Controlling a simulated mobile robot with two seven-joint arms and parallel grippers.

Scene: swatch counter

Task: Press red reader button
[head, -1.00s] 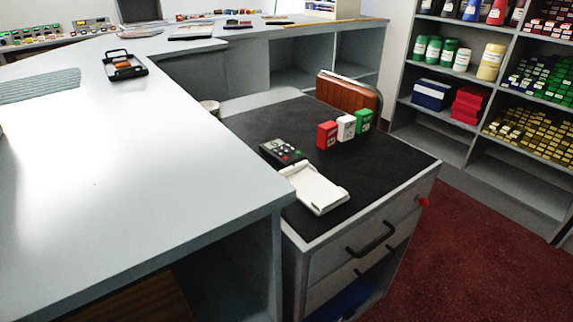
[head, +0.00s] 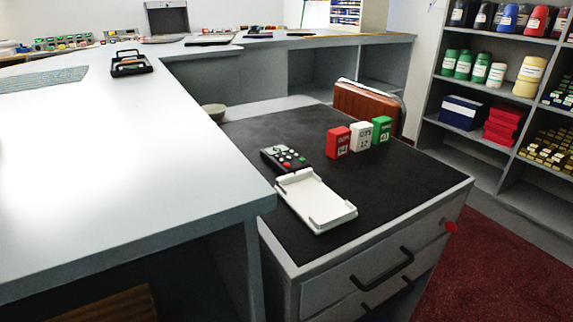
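A colour reader (head: 285,158) with a dark keypad lies on the black top of a drawer cabinet. Its keypad carries small red, green and pale buttons. A red button (head: 288,165) shows on the keypad's near edge, close to a white tray (head: 315,199) that lies against the keypad. Whether other red spots on the keypad are buttons is too small to tell. Neither of my grippers is in the head view, and nothing touches the reader.
A grey counter (head: 120,150) rises at the left. The cabinet's black top (head: 400,190) is clear at the right.

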